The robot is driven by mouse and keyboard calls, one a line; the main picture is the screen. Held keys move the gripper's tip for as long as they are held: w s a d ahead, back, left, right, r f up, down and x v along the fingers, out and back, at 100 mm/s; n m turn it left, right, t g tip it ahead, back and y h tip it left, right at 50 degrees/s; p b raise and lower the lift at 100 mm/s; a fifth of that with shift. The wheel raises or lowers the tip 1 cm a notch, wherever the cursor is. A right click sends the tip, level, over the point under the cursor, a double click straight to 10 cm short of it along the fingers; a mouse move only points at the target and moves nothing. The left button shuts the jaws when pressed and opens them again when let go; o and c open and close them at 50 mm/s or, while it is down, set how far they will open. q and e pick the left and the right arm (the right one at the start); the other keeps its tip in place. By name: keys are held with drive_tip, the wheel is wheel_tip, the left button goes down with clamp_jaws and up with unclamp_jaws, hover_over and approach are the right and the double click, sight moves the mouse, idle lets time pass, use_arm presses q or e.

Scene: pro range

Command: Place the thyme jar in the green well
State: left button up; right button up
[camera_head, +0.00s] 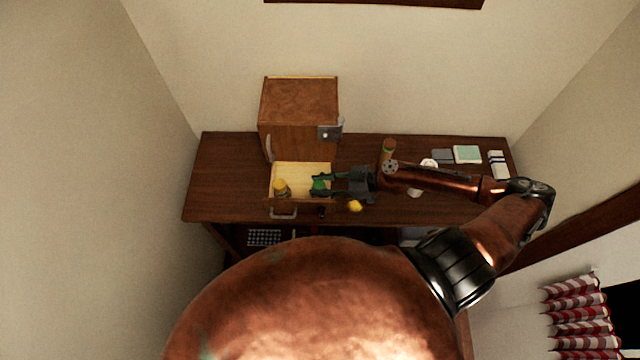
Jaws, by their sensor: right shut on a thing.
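My right gripper (326,184) reaches in from the right over the right part of an open, pale-lined drawer (302,172). It is shut on a small green thing (318,185). This may be the thyme jar, but it is too small to read a label, and the fingers hide part of it. A jar with a yellow top (281,187) stands in the left part of the drawer. I cannot make out a green well apart from the green thing. My left gripper is not in view.
A wooden cabinet (299,103) rises behind the drawer on the dark desk (225,180). A yellow object (355,205) lies right of the drawer. A brown cylinder (388,150), a pale green-topped box (467,154) and small items stand at the right. The desk's left side is clear.

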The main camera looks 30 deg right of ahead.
drive_tip(key=shift+f, duration=0.15)
drive_tip(key=o, duration=0.8)
drive_tip(key=shift+o, duration=0.5)
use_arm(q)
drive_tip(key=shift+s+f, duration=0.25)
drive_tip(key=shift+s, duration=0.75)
use_arm(e)
drive_tip(key=shift+r, duration=0.25)
drive_tip(key=shift+s+d, duration=0.2)
drive_tip(key=shift+d, duration=0.05)
use_arm(q)
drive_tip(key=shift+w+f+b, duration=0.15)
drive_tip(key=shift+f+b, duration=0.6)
drive_tip(key=shift+b, duration=0.1)
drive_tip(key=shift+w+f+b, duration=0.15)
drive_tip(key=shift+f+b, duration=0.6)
drive_tip(key=shift+b, duration=0.1)
use_arm(e)
drive_tip(key=v, duration=1.1)
drive_tip(key=shift+d, duration=0.15)
